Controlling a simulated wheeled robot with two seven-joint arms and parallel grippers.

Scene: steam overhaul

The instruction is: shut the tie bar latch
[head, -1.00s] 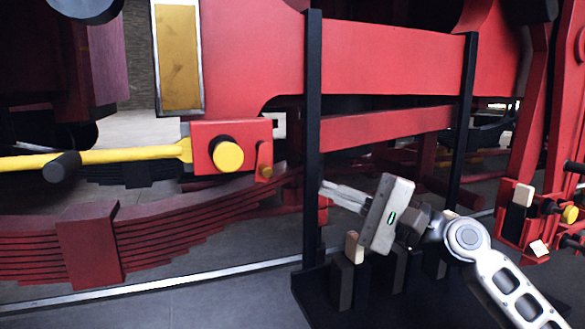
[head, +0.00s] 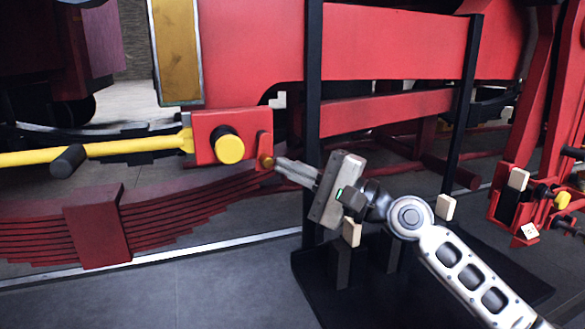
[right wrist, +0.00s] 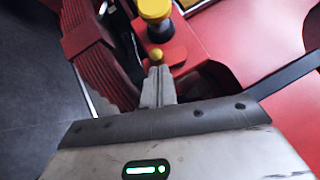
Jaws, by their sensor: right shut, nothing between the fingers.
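The yellow tie bar (head: 110,150) runs in from the left to a red block (head: 204,139) with a round yellow-ended pin (head: 229,149). The latch (head: 264,144) looks like the small red lever at the block's right side, hanging down with an orange-yellow knob (head: 266,162) at its lower end. My right gripper (head: 277,163) is shut and empty, its fingertips at the knob. In the right wrist view the fingertips (right wrist: 158,72) are just below the knob (right wrist: 156,54); I cannot tell whether they touch. My left gripper is not in view.
A black stand with two uprights (head: 313,120) and a dark base (head: 480,270) is close to my right gripper and forearm. Pale-topped posts (head: 351,232) rise from it. A red leaf spring (head: 95,225) lies below the tie bar. Open floor is at the lower left.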

